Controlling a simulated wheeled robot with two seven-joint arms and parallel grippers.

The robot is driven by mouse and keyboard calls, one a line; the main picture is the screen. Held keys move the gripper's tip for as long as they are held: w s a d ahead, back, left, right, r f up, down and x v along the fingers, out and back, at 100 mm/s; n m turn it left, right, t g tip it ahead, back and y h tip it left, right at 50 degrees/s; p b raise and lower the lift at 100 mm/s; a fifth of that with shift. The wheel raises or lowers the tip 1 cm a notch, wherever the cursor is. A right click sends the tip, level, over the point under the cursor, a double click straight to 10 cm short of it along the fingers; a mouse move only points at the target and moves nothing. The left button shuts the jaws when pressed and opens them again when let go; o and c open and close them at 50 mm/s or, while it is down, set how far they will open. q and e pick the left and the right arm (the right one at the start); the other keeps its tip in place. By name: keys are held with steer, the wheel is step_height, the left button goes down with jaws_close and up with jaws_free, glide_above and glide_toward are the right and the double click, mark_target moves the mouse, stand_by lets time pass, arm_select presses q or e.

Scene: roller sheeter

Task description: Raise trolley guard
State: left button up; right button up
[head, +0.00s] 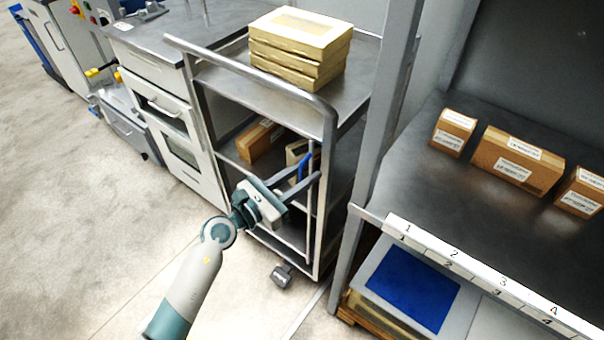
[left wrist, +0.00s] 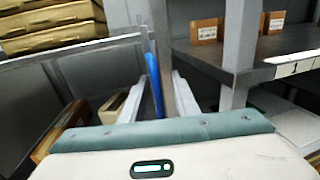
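The trolley (head: 262,92) is a grey steel cart with several shelves, standing between the white cabinet and the rack. A blue handle (head: 304,166) sits on a thin upright bar (head: 310,215) at its near right side, which looks like part of the guard; the guard's full outline is hard to make out. My left gripper (head: 309,174) is open at the handle. In the left wrist view the blue handle (left wrist: 153,85) stands upright between the two spread fingers, with a visible gap on the right; contact is unclear. My right gripper is not in view.
Stacked flat boxes (head: 300,48) lie on the trolley top, and cartons (head: 258,139) on a lower shelf. A rack post (head: 385,110) and shelf with labelled cartons (head: 517,160) stand close on the right. White cabinet (head: 160,110) on the left. Open floor lies at front left.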

arm_select(q)
steer(key=shift+a+f, duration=0.1)
steer(key=shift+a, duration=0.05)
